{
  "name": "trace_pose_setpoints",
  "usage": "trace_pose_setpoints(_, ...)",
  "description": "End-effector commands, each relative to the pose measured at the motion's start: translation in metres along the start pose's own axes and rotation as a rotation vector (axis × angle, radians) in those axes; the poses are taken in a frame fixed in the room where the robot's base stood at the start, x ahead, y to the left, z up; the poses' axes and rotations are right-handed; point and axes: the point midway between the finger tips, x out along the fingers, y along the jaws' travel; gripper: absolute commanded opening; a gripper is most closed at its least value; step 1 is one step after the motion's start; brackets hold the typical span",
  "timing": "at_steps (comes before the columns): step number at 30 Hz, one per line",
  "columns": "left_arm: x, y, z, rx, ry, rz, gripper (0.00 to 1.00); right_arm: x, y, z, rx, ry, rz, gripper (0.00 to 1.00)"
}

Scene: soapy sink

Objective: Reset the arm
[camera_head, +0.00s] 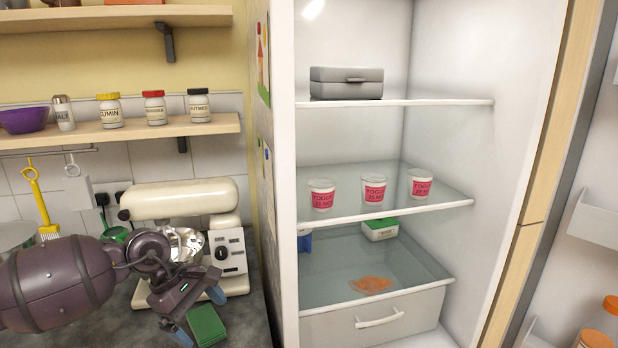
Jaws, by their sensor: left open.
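My left arm (60,285) comes in from the left over the dark counter, in front of the cream stand mixer. My left gripper (198,312) points down and to the right, with its two blue-tipped fingers spread apart. My right gripper is not in view.
The cream mixer (180,200) stands close behind my left gripper. The fridge on the right is open, with yogurt cups (374,190) on its glass shelf and a grey box (346,83) above. Jars (110,111) stand on the wall shelf (150,131).

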Motion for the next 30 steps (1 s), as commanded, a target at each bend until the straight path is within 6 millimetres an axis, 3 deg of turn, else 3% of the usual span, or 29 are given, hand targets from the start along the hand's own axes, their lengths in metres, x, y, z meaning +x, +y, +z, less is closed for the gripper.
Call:
trace_pose_setpoints(9, -0.035, 0.066, 0.109, -0.59, -0.672, 0.248, 0.94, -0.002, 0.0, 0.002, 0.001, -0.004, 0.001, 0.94)
trace_pose_setpoints(14, -0.054, 0.085, 0.136, -0.981, -1.087, 0.22, 0.94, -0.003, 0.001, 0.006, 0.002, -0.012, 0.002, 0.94)
trace_pose_setpoints(17, -0.061, 0.091, 0.135, -1.247, -1.342, 0.159, 0.94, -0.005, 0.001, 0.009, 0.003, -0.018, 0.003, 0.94)
trace_pose_setpoints(20, -0.063, 0.092, 0.12, -1.526, -1.591, 0.072, 0.94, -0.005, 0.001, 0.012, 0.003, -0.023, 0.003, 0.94)
trace_pose_setpoints(23, -0.057, 0.087, 0.097, -1.793, -1.811, -0.03, 0.94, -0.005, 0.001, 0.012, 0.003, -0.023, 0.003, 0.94)
trace_pose_setpoints(28, -0.028, 0.061, 0.049, -2.209, -2.129, -0.213, 0.94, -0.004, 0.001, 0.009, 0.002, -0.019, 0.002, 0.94)
trace_pose_setpoints(29, -0.022, 0.055, 0.04, 2.249, 2.153, 0.241, 0.94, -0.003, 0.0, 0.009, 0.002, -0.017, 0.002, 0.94)
trace_pose_setpoints(30, -0.012, 0.045, 0.029, 2.177, 2.065, 0.264, 0.94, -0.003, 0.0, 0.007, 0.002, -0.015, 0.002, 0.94)
